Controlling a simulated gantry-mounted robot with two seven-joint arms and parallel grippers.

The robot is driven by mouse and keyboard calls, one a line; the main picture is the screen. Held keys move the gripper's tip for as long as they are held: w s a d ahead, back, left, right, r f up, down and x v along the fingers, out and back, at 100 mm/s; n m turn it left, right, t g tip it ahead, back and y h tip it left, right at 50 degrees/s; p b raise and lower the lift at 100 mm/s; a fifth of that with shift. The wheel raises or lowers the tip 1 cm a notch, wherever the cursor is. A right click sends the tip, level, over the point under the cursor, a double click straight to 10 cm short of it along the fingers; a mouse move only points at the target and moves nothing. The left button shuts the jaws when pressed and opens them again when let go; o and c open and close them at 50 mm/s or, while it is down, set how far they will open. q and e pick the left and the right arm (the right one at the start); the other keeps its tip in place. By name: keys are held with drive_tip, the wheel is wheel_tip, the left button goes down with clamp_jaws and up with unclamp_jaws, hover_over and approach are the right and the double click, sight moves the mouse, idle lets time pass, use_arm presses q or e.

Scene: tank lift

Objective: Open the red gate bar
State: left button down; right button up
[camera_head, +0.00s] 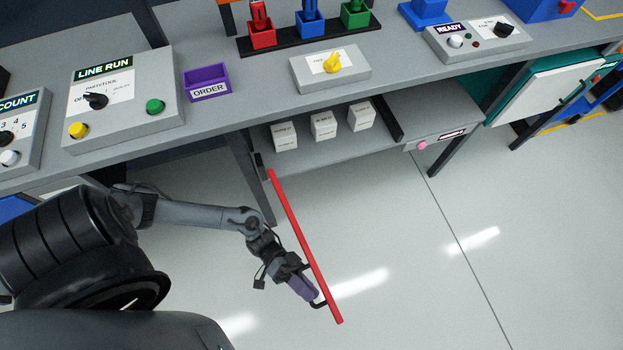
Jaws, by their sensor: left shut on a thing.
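The red gate bar (301,239) is a long thin red rod. Its upper end is by a small dark mount (259,163) at the bench's lower shelf, and it slants out over the floor towards the lower right. The exact contact is small and partly hidden by the gripper. My right gripper is not in view.
The grey bench (215,118) carries a LINE RUN panel (124,98), a purple ORDER bin (207,83) and a yellow-knob box (331,68). White boxes (324,125) stand on the lower shelf (435,110). The floor (420,260) right of the bar is clear.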

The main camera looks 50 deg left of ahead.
use_arm(q)
drive_tip(key=c, duration=1.4)
unclamp_jaws()
drive_tip(key=shift+c, duration=0.2)
drive_tip(key=shift+a, duration=0.15)
drive_tip(key=v, duration=0.7)
drive_tip(key=shift+a+f, duration=0.1)
